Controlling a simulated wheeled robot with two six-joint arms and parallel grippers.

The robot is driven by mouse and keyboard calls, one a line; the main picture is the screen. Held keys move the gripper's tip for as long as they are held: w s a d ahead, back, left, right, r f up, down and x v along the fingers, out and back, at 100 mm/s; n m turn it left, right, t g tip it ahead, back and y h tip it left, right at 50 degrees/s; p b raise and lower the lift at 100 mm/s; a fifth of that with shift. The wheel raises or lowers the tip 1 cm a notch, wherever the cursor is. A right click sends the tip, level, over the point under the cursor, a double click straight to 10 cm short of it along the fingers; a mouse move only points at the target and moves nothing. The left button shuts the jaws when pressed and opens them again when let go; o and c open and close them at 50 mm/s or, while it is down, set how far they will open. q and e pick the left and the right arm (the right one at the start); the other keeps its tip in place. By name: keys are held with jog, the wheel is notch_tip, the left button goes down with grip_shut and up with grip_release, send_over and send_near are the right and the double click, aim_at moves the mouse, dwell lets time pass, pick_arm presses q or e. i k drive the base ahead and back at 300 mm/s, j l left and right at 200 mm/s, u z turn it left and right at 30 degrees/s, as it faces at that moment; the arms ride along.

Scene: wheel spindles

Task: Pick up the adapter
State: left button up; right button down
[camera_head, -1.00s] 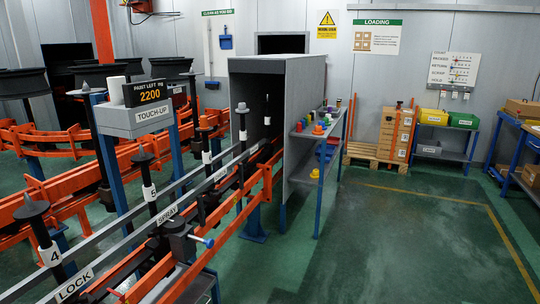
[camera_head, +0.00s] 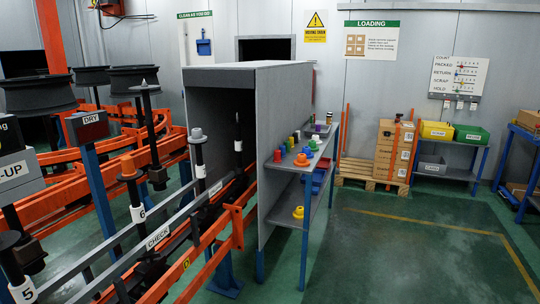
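Neither of my grippers shows in the head view. Several small coloured stepped pieces that look like adapters are in view; I cannot tell which one is the adapter. An orange stepped piece (camera_head: 129,168) sits on top of the spindle labelled 6 (camera_head: 138,212). A yellow stepped piece (camera_head: 298,212) rests on the lower level of the blue-legged shelf (camera_head: 318,205). A red-orange piece (camera_head: 301,160) and several other coloured pieces stand on its upper level.
A grey booth (camera_head: 285,105) stands over the spindle line, with orange rails (camera_head: 205,250) in front of it. A pallet of cardboard boxes (camera_head: 390,152) and a bench with yellow (camera_head: 436,130) and green bins (camera_head: 470,134) stand at the back. The green floor at right is clear.

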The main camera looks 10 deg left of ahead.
aim_at(197, 137)
jog(key=i+l+u, duration=0.1)
jog(key=i, duration=1.6)
